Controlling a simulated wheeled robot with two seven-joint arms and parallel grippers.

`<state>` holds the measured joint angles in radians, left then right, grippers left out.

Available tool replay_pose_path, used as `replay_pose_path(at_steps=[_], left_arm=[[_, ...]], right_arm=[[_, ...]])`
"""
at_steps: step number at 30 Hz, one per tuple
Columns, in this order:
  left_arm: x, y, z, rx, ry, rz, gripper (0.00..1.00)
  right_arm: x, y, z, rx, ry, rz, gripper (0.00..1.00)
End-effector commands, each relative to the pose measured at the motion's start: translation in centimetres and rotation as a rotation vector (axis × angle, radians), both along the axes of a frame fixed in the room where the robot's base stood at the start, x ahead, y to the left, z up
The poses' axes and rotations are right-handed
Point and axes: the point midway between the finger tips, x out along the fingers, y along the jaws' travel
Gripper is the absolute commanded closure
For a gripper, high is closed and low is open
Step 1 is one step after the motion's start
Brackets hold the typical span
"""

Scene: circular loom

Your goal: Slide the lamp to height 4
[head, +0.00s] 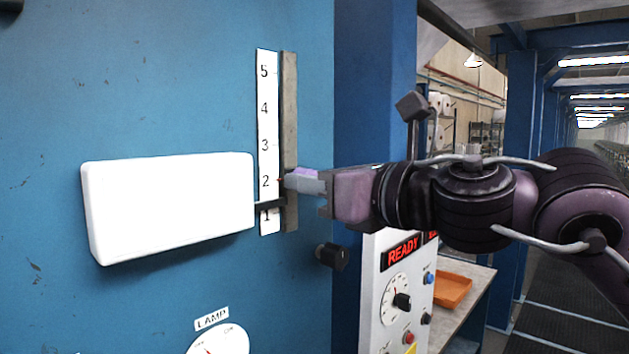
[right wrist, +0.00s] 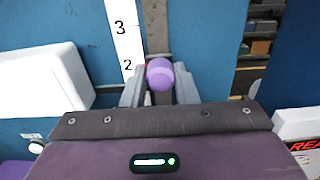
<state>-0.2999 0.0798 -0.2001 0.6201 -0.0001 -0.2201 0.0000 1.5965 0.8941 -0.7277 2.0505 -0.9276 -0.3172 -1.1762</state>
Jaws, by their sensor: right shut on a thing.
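The white box-shaped lamp (head: 170,210) is in front of the blue panel, left of a vertical scale (head: 268,120) numbered 1 to 5. It also shows in the right wrist view (right wrist: 40,88). A dark arm (head: 268,205) joins it to the grey rail (head: 289,110) beside the scale. My right gripper (head: 301,181) is shut on a purple knob (right wrist: 160,74) at the rail, about level with the 2. A small red mark (head: 280,181) shows by the 2. The fingers hide part of the slider. My left gripper is not in view.
A black knob (head: 332,256) sticks out of the panel below my right gripper. A dial labelled LAMP (head: 218,340) is at the bottom. A white control box (head: 395,290) reading READY and an orange tray (head: 452,289) are lower right. The rail above the gripper is clear.

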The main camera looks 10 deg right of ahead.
Motion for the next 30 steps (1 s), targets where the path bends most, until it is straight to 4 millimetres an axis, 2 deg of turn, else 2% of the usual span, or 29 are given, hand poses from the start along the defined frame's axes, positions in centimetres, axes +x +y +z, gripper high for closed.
replay_pose_path(at_steps=[5,8,12,18,28,29,30], left_arm=[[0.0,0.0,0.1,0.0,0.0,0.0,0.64],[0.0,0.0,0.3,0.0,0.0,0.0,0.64],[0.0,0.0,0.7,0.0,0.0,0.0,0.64],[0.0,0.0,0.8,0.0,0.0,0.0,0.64],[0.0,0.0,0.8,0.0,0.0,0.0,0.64],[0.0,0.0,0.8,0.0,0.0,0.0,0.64],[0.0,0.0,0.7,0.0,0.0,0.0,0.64]], right_arm=[[0.0,0.0,0.5,0.002,-0.002,-0.001,1.0],[0.0,0.0,2.2,0.004,-0.006,0.0,1.0],[0.0,0.0,5.8,0.004,-0.007,-0.001,1.0],[0.0,-0.1,8.9,0.004,-0.005,-0.002,1.0],[0.0,-0.1,9.2,0.004,-0.003,-0.001,1.0],[0.0,-0.1,9.2,0.004,-0.003,-0.001,0.72],[0.0,-0.1,9.2,0.004,-0.003,-0.001,0.67]])
